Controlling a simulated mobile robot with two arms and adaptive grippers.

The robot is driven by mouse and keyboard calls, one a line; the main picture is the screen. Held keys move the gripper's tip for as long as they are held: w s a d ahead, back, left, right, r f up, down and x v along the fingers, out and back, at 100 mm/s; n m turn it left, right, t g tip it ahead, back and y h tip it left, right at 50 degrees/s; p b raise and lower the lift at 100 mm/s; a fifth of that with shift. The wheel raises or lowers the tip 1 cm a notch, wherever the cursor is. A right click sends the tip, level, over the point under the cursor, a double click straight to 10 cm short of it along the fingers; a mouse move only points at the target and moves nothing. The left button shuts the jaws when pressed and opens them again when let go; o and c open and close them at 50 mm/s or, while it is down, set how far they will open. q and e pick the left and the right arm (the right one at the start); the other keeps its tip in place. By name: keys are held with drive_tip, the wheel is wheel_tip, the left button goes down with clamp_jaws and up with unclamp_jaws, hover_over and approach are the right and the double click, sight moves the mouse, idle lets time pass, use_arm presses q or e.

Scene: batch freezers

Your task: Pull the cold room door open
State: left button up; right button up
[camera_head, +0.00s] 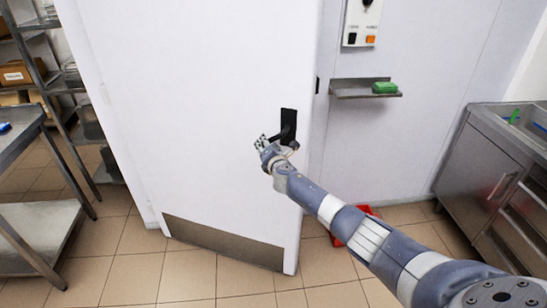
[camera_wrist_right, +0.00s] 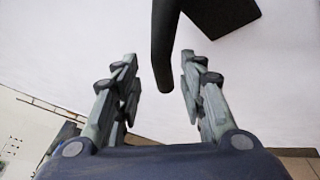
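The white cold room door (camera_head: 200,110) fills the middle of the head view and stands ajar, its right edge forward of the wall. A black handle (camera_head: 288,122) is mounted near that edge. My right gripper (camera_head: 264,143) is at the handle, just left of it. In the right wrist view, my right gripper (camera_wrist_right: 158,72) is open, with the black handle's bar (camera_wrist_right: 162,60) reaching down between its two fingers. Gaps show on both sides of the bar. My left gripper is in neither view.
A wall shelf (camera_head: 350,92) with a green item (camera_head: 385,88) is right of the door, below a control box (camera_head: 361,22). A red object (camera_head: 350,222) lies on the floor behind my right arm. A steel sink unit (camera_head: 480,165) stands right, a steel table (camera_head: 40,225) left. Tiled floor before the door is clear.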

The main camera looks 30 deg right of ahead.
drive_tip(key=v, duration=1)
drive_tip(key=shift+s, duration=0.1)
